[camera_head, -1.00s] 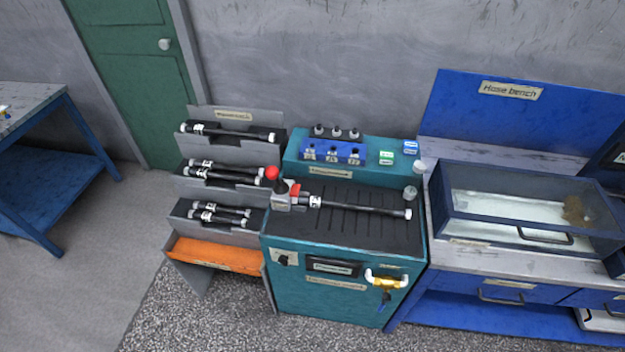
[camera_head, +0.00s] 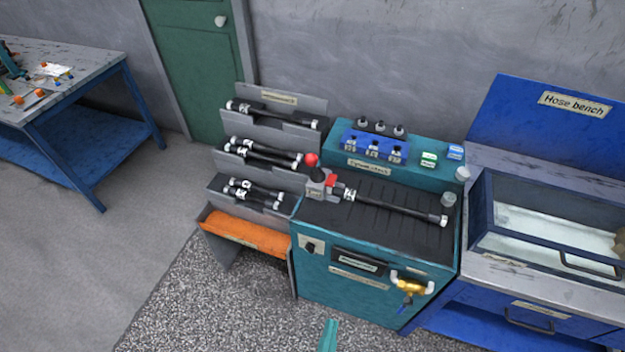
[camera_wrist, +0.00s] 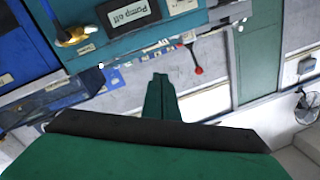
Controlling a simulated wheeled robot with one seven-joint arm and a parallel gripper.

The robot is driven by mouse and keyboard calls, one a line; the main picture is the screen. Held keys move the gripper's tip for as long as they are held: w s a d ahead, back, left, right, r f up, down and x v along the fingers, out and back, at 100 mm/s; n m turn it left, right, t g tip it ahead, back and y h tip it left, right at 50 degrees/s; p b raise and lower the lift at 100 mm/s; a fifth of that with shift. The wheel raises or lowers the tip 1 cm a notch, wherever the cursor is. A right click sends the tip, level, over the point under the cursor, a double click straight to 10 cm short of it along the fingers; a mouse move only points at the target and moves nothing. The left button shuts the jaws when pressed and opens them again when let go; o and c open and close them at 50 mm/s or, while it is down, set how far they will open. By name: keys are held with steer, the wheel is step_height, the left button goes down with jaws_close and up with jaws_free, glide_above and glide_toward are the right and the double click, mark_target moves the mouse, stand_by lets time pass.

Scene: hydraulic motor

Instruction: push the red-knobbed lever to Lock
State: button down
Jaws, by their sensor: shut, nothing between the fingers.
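The red-knobbed lever (camera_head: 311,160) stands up from a grey clamp block (camera_head: 321,184) at the left end of the teal test stand's black ribbed top. A black hose with white-banded ends (camera_head: 395,207) runs right from the block. The block's small label is unreadable. My gripper (camera_head: 328,335) shows at the bottom edge, low in front of the stand and well apart from the lever. In the wrist view, which looks upside down, my green fingers (camera_wrist: 160,85) are together and empty. The red knob (camera_wrist: 197,71) hangs a little right of the fingertips, farther off.
A hose rack (camera_head: 262,150) with an orange bottom tray (camera_head: 245,230) stands left of the stand. A brass valve (camera_head: 410,285) juts from the stand's front. A panel reads "Pump off" (camera_wrist: 127,13). The blue hose bench (camera_head: 540,150) is at right. Floor at left is clear.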

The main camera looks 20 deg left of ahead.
mark_target(314, 165)
steer(key=w+a+r+m+t+y, duration=0.1)
steer(key=w+a+m, duration=0.4)
steer(key=w, duration=0.6)
steer(key=w+a+r+m+t+y, duration=0.1)
steer(key=w+a+r+m+t, duration=0.1)
steer(key=w+a+m, duration=0.3)
steer(key=w+a+t, duration=0.1)
steer(key=w+a, duration=0.2)
steer(key=w, duration=0.3)
steer(key=shift+w+a+r+t+y, duration=0.25)
steer(key=shift+a+r+t+y, duration=0.05)
steer(key=shift+r+y, duration=0.1)
steer(key=x, duration=1.4)
steer(key=shift+w, duration=0.1)
